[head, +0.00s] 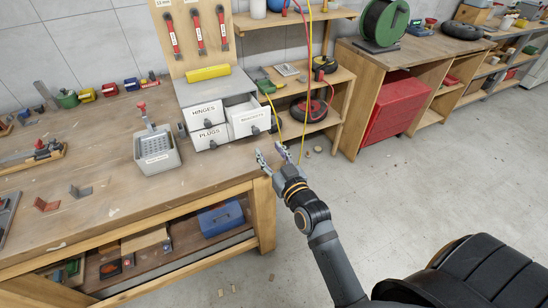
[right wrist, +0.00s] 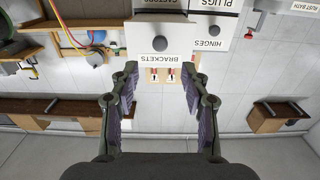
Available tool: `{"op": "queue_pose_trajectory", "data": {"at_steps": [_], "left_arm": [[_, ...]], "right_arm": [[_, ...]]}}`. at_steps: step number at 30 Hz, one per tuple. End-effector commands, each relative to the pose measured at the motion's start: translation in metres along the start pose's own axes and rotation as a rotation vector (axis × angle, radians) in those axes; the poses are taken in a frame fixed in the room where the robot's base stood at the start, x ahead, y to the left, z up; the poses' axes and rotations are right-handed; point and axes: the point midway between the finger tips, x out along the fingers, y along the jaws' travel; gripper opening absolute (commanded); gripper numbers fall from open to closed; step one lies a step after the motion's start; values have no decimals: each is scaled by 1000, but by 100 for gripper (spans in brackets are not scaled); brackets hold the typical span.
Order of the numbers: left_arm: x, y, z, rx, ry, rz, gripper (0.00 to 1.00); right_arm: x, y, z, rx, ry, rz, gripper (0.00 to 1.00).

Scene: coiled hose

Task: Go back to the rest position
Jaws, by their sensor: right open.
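My right gripper (head: 272,156) is open and empty, past the front right corner of the workbench. It is near the grey drawer cabinet (head: 202,90) but apart from it. In the right wrist view the two fingers (right wrist: 160,76) are spread, with nothing between them. The drawer labelled BRACKETS (head: 250,122) is pulled out and its front faces the gripper; it also shows upside down in the wrist view (right wrist: 145,40). The HINGES drawer (head: 203,113) and PLUGS drawer (head: 211,137) sit to its left. My left gripper is not in view.
A grey bin (head: 158,158) with a red-handled tool stands on the workbench (head: 100,165). Floor around my right forearm looks open.

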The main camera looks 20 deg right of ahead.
Motion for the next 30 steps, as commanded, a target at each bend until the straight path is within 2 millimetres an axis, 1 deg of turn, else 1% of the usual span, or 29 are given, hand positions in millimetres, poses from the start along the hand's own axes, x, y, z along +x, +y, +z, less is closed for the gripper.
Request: {"op": "queue_pose_trajectory", "data": {"at_steps": [1,3,6,21,23,25,26,29,30], "left_arm": [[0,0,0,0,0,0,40],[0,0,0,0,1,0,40],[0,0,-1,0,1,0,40],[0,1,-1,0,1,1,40],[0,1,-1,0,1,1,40],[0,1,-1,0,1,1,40],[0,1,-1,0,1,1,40],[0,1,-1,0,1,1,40],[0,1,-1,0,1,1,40]], "right_arm": [[-9,0,1,1,-2,0,46],[-19,0,1,1,-1,0,46],[-27,0,0,0,0,0,46],[-29,0,0,0,1,0,46],[-28,0,6,0,-10,-1,46],[-26,-1,28,0,-50,-4,46],[-25,-2,43,0,-78,-6,46],[-26,-3,118,1,-215,-12,46],[-30,-3,154,0,-281,-15,46]]}}
